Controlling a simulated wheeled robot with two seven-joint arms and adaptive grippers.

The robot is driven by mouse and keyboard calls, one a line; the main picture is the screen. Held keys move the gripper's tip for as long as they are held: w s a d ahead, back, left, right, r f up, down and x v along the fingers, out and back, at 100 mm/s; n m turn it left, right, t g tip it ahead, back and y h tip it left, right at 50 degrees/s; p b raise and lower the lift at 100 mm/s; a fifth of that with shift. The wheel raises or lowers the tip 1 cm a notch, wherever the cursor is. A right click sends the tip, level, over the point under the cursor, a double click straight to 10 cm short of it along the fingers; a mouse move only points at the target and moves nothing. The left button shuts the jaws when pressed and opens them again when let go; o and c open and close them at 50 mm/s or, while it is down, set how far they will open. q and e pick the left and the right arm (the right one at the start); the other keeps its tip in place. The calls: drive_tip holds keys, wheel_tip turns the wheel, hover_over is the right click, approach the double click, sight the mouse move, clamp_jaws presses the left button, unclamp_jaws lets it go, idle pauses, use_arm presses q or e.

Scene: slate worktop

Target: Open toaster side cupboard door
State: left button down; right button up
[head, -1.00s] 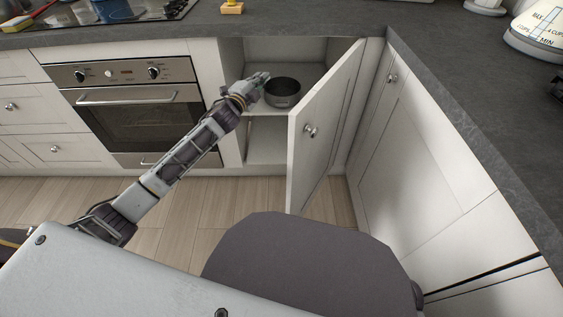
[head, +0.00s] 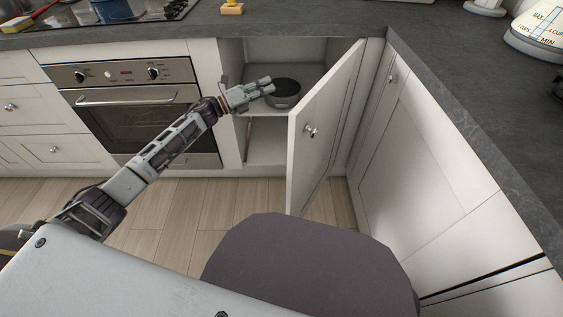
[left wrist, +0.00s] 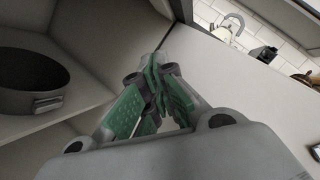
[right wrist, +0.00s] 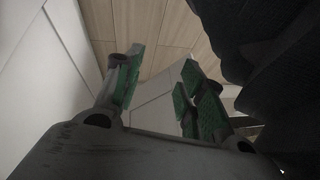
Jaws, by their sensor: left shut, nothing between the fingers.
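The white cupboard door (head: 325,120) right of the oven stands wide open in the head view, with its round knob (head: 311,130) on the face turned right. The open cupboard holds a dark pot (head: 283,92) on its shelf; the pot also shows in the left wrist view (left wrist: 30,85). My left gripper (head: 268,85) is at the cupboard's opening, in front of the pot, left of the door and apart from the knob. It is shut and empty. My right gripper (right wrist: 155,85) shows only in the right wrist view, its fingers spread apart with nothing between them.
An oven (head: 130,105) stands left of the cupboard. Another closed cupboard door with a knob (head: 391,78) faces in from the right. Wooden floor (head: 180,210) is clear below.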

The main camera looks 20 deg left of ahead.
use_arm(q)
drive_tip(key=s+f+m+g+h, duration=0.1)
drive_tip(key=s+f+m+g, duration=0.1)
drive_tip(key=s+m+g, duration=0.4)
drive_tip(key=s+a+f+m+g, duration=0.1)
drive_tip(key=s+f+m+g, duration=0.2)
drive_tip(key=s+m+g, duration=0.3)
drive_tip(key=s+f+m+g+h, duration=0.1)
drive_tip(key=s+f+m+g, duration=0.2)
drive_tip(key=s+m+g, duration=0.3)
drive_tip(key=s+m, duration=0.2)
drive_tip(key=m, duration=0.2)
drive_tip(key=shift+a+h, duration=0.15)
drive_tip(key=shift+h, duration=0.15)
use_arm(e)
drive_tip(key=shift+w+a+r+t+y, duration=0.1)
drive_tip(key=shift+w+a+t+y, duration=0.1)
drive_tip(key=shift+w+t, duration=0.3)
drive_tip(key=shift+w+a+r+t+y, duration=0.15)
drive_tip(key=shift+w+t, duration=0.15)
drive_tip(key=shift+w, duration=0.3)
use_arm(q)
drive_tip(key=shift+s, duration=0.15)
use_arm(e)
drive_tip(key=shift+f, duration=0.1)
